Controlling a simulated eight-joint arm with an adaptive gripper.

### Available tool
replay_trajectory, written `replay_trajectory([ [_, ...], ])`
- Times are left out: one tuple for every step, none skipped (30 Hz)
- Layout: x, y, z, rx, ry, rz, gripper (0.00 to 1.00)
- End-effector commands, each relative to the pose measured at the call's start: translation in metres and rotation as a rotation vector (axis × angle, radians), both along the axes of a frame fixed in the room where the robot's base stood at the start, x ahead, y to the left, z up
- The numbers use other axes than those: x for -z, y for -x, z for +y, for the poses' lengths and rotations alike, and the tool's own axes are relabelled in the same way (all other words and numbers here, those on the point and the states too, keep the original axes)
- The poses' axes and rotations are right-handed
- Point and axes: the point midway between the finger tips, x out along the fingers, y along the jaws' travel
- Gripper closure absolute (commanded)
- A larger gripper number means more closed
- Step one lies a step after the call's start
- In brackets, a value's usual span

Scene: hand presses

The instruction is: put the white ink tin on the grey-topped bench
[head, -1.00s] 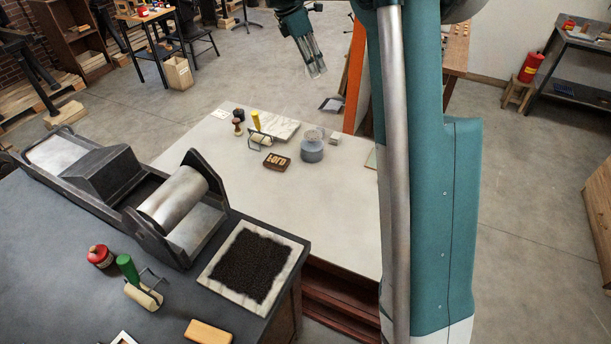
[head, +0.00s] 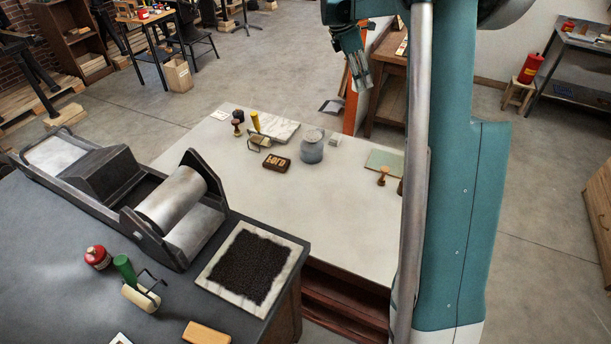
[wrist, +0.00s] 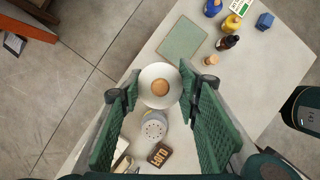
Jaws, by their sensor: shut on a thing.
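My gripper (wrist: 160,101) is shut on a white round tin (wrist: 149,76) with a tan disc at its middle, held between the fingertips in the wrist view. In the head view my gripper (head: 360,87) hangs in the air past the far side of a pale-topped table (head: 335,215); I cannot make out the tin there. The dark grey-topped bench (head: 50,275) stands at the front left with a press (head: 172,200) on it.
The bench also bears a red tin (head: 97,257), a green-handled roller (head: 138,285), an inked slab (head: 290,245) and a tan block (head: 206,333). On the pale table are a grey jar (head: 312,150), a letter block (head: 276,163) and a green sheet (head: 384,160).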

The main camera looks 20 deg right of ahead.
Motion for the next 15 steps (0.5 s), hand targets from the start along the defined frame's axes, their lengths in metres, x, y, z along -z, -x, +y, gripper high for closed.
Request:
replay_trajectory([
  [0.014, -0.001, 0.000, -0.001, 0.000, 0.000, 0.84],
  [0.021, -0.001, 0.000, -0.001, 0.000, 0.000, 0.84],
  [0.031, -0.001, 0.001, -0.001, 0.000, 0.000, 0.84],
  [0.041, -0.001, 0.001, -0.001, 0.000, 0.000, 0.84],
  [0.050, -0.001, 0.001, -0.001, 0.000, 0.000, 0.84],
  [0.062, -0.001, 0.001, -0.001, 0.000, 0.000, 0.84],
  [0.072, -0.001, 0.001, -0.001, 0.000, 0.000, 0.84],
  [0.081, -0.001, 0.001, -0.001, 0.000, 0.000, 0.84],
  [0.094, -0.001, 0.001, -0.001, 0.000, 0.000, 0.84],
  [0.104, -0.001, 0.001, -0.001, 0.000, 0.000, 0.84],
  [0.114, -0.001, 0.001, -0.001, 0.000, 0.000, 0.84],
  [0.126, -0.001, 0.001, -0.001, 0.000, 0.000, 0.84],
  [0.136, -0.001, 0.001, -0.001, 0.000, 0.000, 0.84],
  [0.145, -0.001, 0.001, -0.001, 0.000, 0.000, 0.84],
  [0.157, -0.001, 0.001, -0.001, 0.000, 0.000, 0.84],
])
